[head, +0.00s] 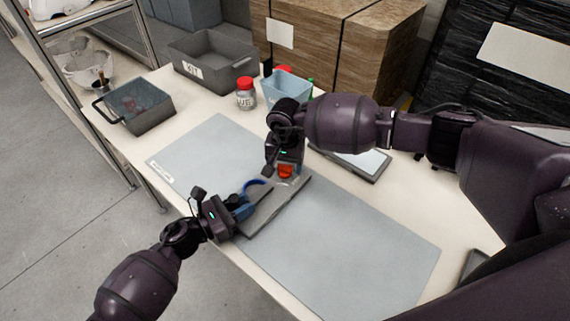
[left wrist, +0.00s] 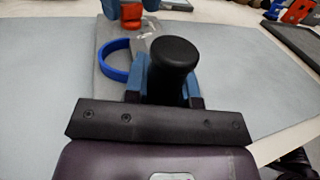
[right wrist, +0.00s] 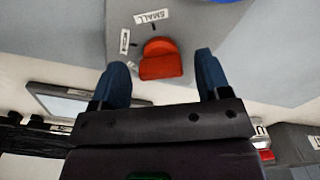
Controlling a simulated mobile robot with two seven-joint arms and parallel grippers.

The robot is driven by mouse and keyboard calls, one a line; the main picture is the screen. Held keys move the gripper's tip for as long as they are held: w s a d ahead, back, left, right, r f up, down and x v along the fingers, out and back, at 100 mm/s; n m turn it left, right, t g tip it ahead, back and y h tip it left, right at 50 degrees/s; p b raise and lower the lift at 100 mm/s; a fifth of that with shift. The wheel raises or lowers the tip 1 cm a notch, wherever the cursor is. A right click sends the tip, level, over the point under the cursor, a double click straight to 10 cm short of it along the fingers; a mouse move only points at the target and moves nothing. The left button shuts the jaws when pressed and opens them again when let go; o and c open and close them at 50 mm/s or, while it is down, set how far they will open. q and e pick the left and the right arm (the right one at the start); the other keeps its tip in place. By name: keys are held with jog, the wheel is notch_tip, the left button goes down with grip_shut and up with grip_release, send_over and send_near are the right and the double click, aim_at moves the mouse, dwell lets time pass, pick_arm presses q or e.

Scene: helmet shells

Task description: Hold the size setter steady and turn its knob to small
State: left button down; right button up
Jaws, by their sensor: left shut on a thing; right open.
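The size setter is a grey plate (head: 270,212) on the mat, with a blue ring (left wrist: 116,60), a black upright handle (left wrist: 172,62) and an orange-red knob (right wrist: 160,60). My left gripper (head: 243,207) is shut on the black handle, its blue fingers on either side. My right gripper (right wrist: 163,85) is open just over the knob, which shows ahead between its blue fingertips, apart from them. A SMALL label (right wrist: 151,16) lies beyond the knob; a second label (right wrist: 124,40) beside it is too small to read. Which label the knob points to, I cannot tell.
The setter lies on a grey mat (head: 350,235) on the white table. A red-lidded jar (head: 245,94), a light blue bin (head: 286,86), a KIT crate (head: 213,62) and a grey basket (head: 140,106) stand at the back.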

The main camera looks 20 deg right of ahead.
jog(key=shift+f, duration=0.2)
jog(key=c, duration=0.9)
